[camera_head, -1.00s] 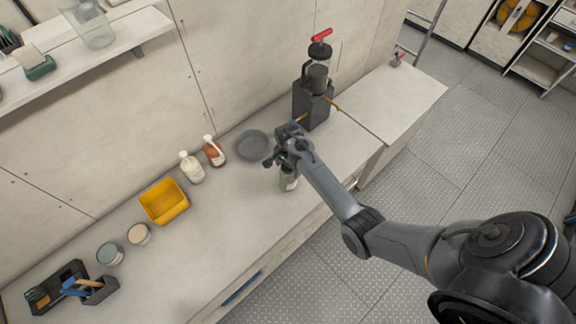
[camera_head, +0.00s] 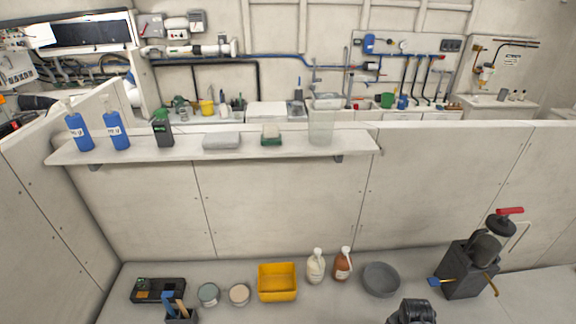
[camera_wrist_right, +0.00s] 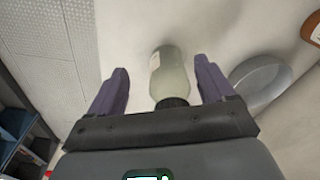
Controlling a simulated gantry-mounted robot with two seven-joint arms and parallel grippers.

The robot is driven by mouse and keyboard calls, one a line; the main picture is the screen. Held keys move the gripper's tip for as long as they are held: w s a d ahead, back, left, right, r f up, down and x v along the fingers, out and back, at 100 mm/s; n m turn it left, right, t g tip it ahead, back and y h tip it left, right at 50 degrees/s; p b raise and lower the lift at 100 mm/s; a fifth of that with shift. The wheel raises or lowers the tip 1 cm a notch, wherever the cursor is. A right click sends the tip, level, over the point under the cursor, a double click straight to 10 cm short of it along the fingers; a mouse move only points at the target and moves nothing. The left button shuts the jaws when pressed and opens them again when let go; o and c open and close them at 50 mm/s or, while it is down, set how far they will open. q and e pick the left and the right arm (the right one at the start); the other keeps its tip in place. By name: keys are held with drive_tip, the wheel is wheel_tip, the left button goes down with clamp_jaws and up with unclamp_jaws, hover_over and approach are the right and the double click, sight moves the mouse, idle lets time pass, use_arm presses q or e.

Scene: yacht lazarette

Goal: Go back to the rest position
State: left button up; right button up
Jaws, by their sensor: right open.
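My right gripper (camera_wrist_right: 161,66) is open in the wrist view, one purple-grey finger on each side of a pale greenish bottle (camera_wrist_right: 170,72) with a dark cap. Gaps show between the bottle and both fingers, so it is not gripped. The bottle is on the pale worktop. In the head view only a dark part of my right arm shows at the bottom edge, right of centre; its fingers and the bottle are out of sight there. My left gripper is in neither view.
On the worktop stand a grey dish (camera_head: 381,280), a brown bottle (camera_head: 342,266), a white bottle (camera_head: 316,268), a yellow bin (camera_head: 277,283), two round tins and a dark machine with a red handle (camera_head: 470,270). A shelf (camera_head: 185,152) with several items is above.

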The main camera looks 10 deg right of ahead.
drive_tip(key=s+a+r+n+t, duration=0.1)
drive_tip(key=s+a+r+n, duration=0.5)
drive_tip(key=s+a+n, duration=0.2)
drive_tip(key=s+a+r+n+t+y, duration=0.1)
drive_tip(key=s+a+r+n+t, duration=0.1)
drive_tip(key=s+a+r+n, duration=0.5)
drive_tip(key=s+a+n, duration=0.1)
drive_tip(key=s, duration=0.5)
drive_tip(key=shift+a+r, duration=0.15)
drive_tip(key=shift+a, duration=0.15)
drive_tip(key=shift+s, duration=0.1)
drive_tip(key=w+d+f+m+g, duration=0.1)
drive_tip(key=w+d+f+m, duration=0.1)
drive_tip(key=w+d+m, duration=0.4)
drive_tip(key=w+d+f+m+g, duration=0.1)
drive_tip(key=w+d+f+m, duration=0.1)
drive_tip(key=w+d+m, duration=0.4)
drive_tip(key=w+d+f+m+g, duration=0.1)
drive_tip(key=w+d+f+m, duration=0.1)
drive_tip(key=w+d+m, duration=0.4)
drive_tip(key=shift+w+d+f+m+g, duration=0.15)
drive_tip(key=shift+w+d+m, duration=0.05)
drive_tip(key=shift+w+d, duration=1.2)
drive_tip(key=shift+w+d+f+m+g, duration=0.1)
drive_tip(key=shift+w+d+m+g, duration=0.1)
drive_tip(key=shift+w+d, duration=1.15)
drive_tip(key=shift+w+a+f, duration=0.2)
drive_tip(key=shift+w+f, duration=0.1)
drive_tip(key=shift+f, duration=3.4)
